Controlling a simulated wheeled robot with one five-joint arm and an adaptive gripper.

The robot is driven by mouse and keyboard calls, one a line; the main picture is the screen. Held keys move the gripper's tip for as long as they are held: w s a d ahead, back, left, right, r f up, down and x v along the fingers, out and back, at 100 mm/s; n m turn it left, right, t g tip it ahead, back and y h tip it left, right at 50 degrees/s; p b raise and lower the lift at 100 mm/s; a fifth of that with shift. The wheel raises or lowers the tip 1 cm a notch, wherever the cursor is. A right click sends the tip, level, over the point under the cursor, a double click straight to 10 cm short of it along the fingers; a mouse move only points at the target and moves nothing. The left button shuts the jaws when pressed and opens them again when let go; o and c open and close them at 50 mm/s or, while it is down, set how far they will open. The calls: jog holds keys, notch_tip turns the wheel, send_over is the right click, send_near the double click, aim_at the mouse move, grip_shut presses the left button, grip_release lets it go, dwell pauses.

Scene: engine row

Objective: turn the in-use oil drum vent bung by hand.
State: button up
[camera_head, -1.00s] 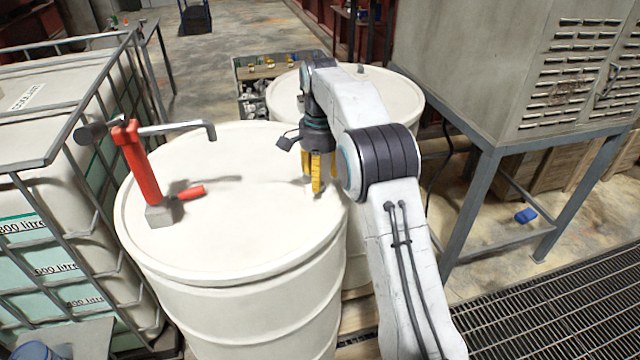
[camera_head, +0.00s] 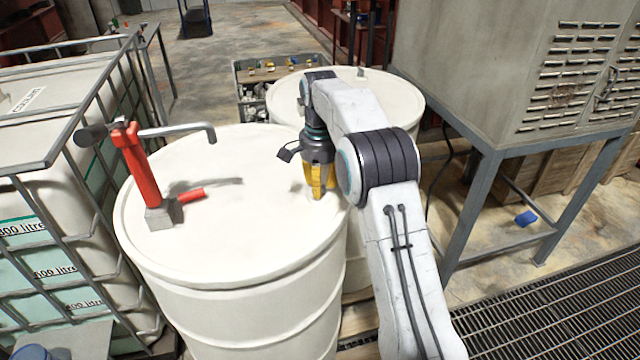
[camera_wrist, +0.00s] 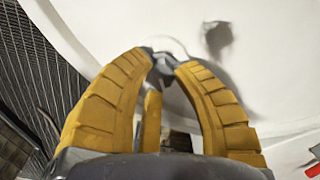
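The in-use oil drum (camera_head: 235,240) is white, with a red hand pump (camera_head: 143,175) standing on the left of its lid. My gripper (camera_head: 318,192) points down at the right part of the lid, close to the rim. In the wrist view its yellow fingers (camera_wrist: 165,62) curve in, with their tips close together around a small dark grey vent bung (camera_wrist: 163,70). The fingers hide most of the bung, and in the head view it cannot be made out behind them. The gripper looks shut on it.
A second white drum (camera_head: 400,98) stands behind. A caged liquid tank (camera_head: 60,150) is close on the left. A grey metal cabinet (camera_head: 480,60) on a steel stand is at the right. A crate of parts (camera_head: 250,75) lies behind the drums. The middle of the lid is clear.

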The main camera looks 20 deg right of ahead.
grip_shut()
jog(key=shift+n+p, duration=0.3)
jog(key=shift+p, duration=0.1)
dwell(0.5)
jog(key=shift+r+n+p, duration=0.15)
jog(key=shift+n+p, duration=0.7)
jog(key=shift+n, duration=0.15)
jog(key=n+p, duration=0.2)
jog(key=n, duration=0.2)
jog(key=shift+w, duration=0.1)
jog(key=shift+a+n+p, duration=0.1)
jog(key=shift+n+p, duration=0.65)
jog(key=shift+n, duration=1.55)
